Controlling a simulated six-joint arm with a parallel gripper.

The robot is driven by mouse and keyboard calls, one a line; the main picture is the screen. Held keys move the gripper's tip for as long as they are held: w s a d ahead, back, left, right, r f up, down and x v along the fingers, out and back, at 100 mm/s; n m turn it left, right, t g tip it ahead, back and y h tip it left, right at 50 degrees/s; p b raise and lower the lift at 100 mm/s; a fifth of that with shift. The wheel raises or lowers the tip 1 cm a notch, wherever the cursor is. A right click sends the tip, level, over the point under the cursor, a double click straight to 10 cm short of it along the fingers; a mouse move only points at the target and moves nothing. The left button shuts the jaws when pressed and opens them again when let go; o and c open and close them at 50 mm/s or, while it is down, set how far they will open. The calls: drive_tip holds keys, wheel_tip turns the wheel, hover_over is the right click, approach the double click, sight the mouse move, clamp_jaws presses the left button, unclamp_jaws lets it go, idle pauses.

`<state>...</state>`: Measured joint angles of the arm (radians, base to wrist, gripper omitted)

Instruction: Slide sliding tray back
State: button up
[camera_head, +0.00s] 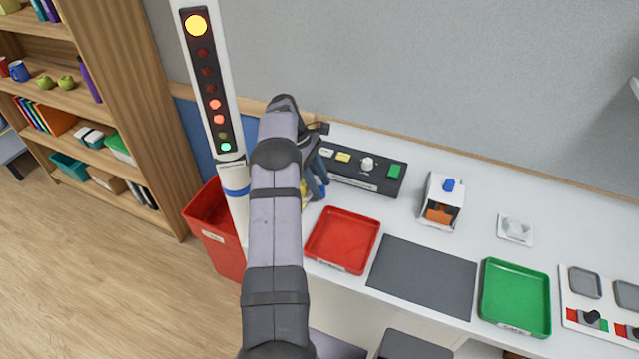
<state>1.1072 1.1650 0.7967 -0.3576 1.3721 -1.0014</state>
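My arm rises through the middle of the picture and bends over at the table's left part. My gripper (316,183) points down there, mostly hidden behind my own arm; its fingertips cannot be made out. A bit of yellow shows beside it, too covered to identify. No part is clearly recognisable as the sliding tray. A red tray (342,240) lies just right of my arm, and a green tray (515,298) lies farther right. A small white box (441,200) with a blue knob and an orange inside stands behind the grey mat (422,277).
A black panel (365,186) with buttons and a knob lies at the back. A white pole with lights (212,85) and a red bin (213,226) stand left of my arm. A small white block (515,229) and a switch panel (602,317) are at right. White table shows between them.

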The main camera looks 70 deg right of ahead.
drive_tip(key=shift+r, duration=0.1)
drive_tip(key=b+v, duration=0.2)
drive_tip(key=v, duration=0.2)
drive_tip(key=shift+w+r, duration=0.25)
drive_tip(key=shift+r, duration=0.1)
drive_tip(key=shift+v, duration=1.15)
